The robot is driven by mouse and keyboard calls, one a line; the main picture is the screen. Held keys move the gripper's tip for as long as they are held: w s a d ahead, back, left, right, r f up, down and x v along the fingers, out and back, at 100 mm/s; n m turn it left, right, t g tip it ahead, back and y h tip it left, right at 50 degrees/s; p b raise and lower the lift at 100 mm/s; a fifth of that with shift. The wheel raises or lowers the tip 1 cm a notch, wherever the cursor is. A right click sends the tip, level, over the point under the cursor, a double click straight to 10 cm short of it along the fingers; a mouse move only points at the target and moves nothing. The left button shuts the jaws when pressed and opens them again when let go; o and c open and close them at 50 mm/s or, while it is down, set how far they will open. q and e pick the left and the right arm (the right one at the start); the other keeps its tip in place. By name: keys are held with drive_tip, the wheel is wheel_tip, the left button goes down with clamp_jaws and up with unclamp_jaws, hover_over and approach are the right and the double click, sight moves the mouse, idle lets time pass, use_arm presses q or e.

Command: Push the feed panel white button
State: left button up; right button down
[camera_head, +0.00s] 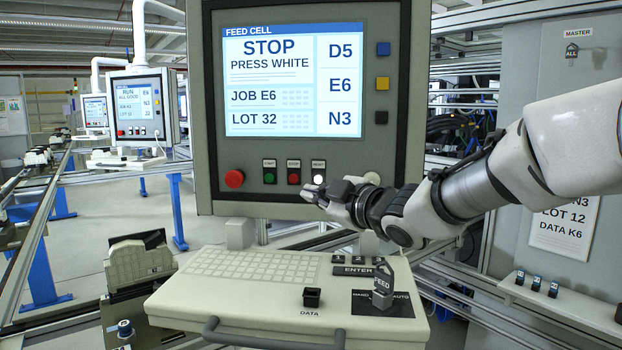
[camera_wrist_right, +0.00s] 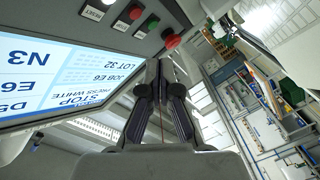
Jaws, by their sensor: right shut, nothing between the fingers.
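The feed panel (camera_head: 204,120) stands upright in front of me, with a lit screen (camera_head: 294,80) reading "STOP PRESS WHITE". The white button (camera_head: 318,179) is at the right end of the small button row below the screen. My right gripper (camera_head: 308,192) comes in from the right. Its fingers are shut and empty, with the tips just below and close to the white button; I cannot tell whether they touch it. In the right wrist view the shut fingers (camera_wrist_right: 164,64) point toward the panel's button edge. My left gripper is not in view.
A large red button (camera_head: 234,178), a green button (camera_head: 269,177) and a small red button (camera_head: 293,178) sit left of the white one. A grey cabinet (camera_head: 510,240) stands at right.

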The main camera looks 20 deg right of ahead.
sight(318, 179)
use_arm(q)
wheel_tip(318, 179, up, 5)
drive_tip(key=p, duration=0.5)
use_arm(e)
drive_tip(key=w+d, duration=0.3)
drive_tip(key=w, duration=0.5)
drive_tip(key=shift+d, duration=0.2)
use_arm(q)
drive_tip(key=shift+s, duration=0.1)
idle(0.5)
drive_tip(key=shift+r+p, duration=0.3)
use_arm(e)
drive_tip(key=shift+w+d, duration=0.15)
drive_tip(key=shift+w, duration=0.25)
